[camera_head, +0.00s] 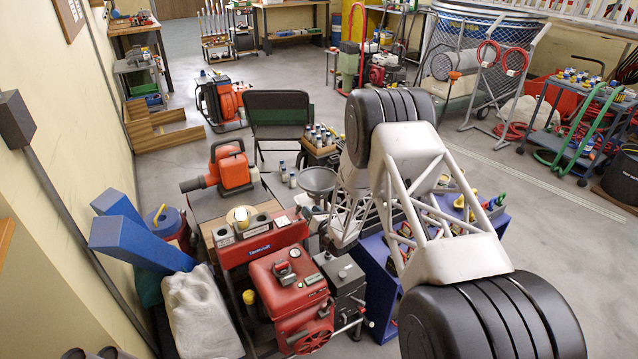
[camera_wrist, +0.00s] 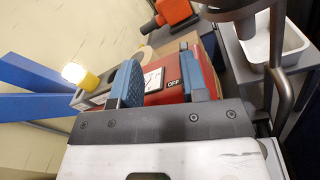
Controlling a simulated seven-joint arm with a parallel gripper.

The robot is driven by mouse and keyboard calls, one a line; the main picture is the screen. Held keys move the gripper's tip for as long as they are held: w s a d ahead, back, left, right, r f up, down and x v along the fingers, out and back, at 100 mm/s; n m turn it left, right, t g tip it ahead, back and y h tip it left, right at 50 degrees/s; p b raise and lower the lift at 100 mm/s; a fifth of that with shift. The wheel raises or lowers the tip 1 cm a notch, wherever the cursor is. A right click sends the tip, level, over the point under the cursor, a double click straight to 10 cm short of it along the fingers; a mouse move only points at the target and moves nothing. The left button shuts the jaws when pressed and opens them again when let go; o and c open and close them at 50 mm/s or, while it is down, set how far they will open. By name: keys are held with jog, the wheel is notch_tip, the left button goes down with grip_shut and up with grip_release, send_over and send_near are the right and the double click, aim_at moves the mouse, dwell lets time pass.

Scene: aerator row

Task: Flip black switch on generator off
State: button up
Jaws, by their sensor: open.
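My gripper (camera_wrist: 160,82) shows in the wrist view with its two blue fingers apart and nothing held between them. Beyond and between the fingers is a red panel (camera_wrist: 166,97) with a white plate (camera_wrist: 153,79) bearing dark marks. A black label reading OFF (camera_wrist: 174,84) sits close to the right finger. I cannot clearly make out the black switch itself. In the head view, a red box with a blue label (camera_head: 262,246) stands beside my forearm, and a red machine with a gauge and wheel (camera_head: 290,285) is in front. I cannot tell which is the generator.
An orange machine (camera_head: 231,165) stands behind the red box. Blue beams (camera_head: 125,240) and a white sack (camera_head: 199,312) lie at the left wall. A blue cart (camera_head: 382,285) is close on the right. A white tray (camera_wrist: 285,38) is at upper right in the wrist view.

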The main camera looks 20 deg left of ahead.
jog(key=s+d+r+n+g, duration=0.1)
jog(key=s+r+n+g, duration=0.1)
jog(key=r, duration=0.4)
jog(key=s+d+r+n+g+y, duration=0.1)
jog(key=s+d+r+n+g, duration=0.1)
jog(key=r+n, duration=0.2)
jog(key=s+d+r+n+g+y, duration=0.1)
jog(key=s+d+r+n+g, duration=0.1)
jog(key=r, duration=0.7)
jog(key=shift+s+r+n, duration=0.35)
jog(key=shift+s+n, duration=0.15)
